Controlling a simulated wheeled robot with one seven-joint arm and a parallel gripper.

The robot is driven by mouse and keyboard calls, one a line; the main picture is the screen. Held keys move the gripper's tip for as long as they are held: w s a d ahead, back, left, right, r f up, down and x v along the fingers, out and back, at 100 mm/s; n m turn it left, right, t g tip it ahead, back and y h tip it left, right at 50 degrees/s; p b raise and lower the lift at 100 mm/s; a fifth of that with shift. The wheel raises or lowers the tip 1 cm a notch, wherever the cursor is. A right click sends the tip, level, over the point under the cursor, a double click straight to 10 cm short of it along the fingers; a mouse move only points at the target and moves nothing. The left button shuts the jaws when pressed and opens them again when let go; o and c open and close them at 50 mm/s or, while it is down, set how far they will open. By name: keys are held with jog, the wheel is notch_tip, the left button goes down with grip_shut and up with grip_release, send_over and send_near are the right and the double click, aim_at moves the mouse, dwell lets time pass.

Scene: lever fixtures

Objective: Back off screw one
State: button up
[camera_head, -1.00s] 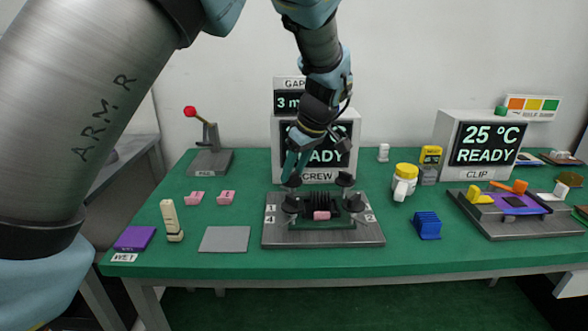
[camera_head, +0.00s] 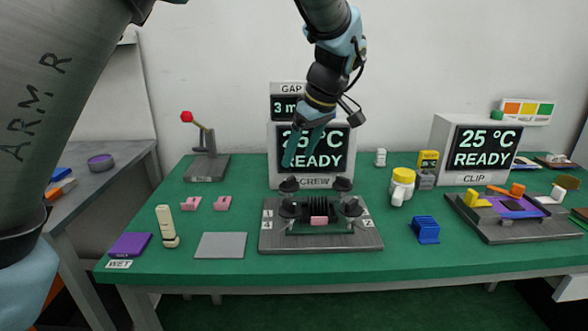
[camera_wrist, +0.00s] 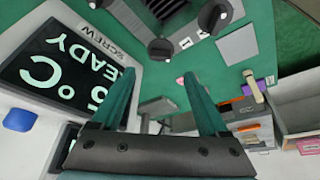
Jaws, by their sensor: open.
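The screw fixture (camera_head: 318,243) is a dark grey plate with black knobs around a finned block and a pink piece. Labels 1 and 4 sit on its left side, label 2 on its right. The rear left knob (camera_head: 289,184) is closest to label 1; it also shows in the wrist view (camera_wrist: 160,48), just beyond my fingertips. My gripper (camera_head: 302,160) is open and empty, above and behind that knob, in front of the SCREW display (camera_head: 330,165). In the wrist view my gripper's (camera_wrist: 159,76) teal fingers are spread apart, touching no knob.
The SCREW display reads 25 °C READY, close behind the fixture. A red-tipped lever (camera_head: 207,166) stands at the back left.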

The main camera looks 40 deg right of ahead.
jog(key=v, duration=0.3)
jog(key=shift+s+r, duration=0.15)
jog(key=shift+r, duration=0.15)
dwell(0.3)
jog(key=w+a+f+m+g+p, duration=0.1)
jog(key=w+a+f, duration=0.1)
jog(key=w+a, duration=0.75)
jog(key=w+a+f+g+p, duration=0.2)
jog(key=w+a, duration=0.3)
jog(key=a, duration=0.9)
jog(key=s+a+f+p, duration=0.1)
jog(key=s+a, duration=0.2)
jog(key=a, duration=1)
jog(key=s+a+f+m+p, duration=0.1)
jog(key=s+a+f, duration=0.1)
jog(key=a, duration=1)
jog(key=shift+s+a+m+h, duration=0.3)
jog(key=shift+s+a, duration=0.05)
jog(key=shift+s, duration=0.15)
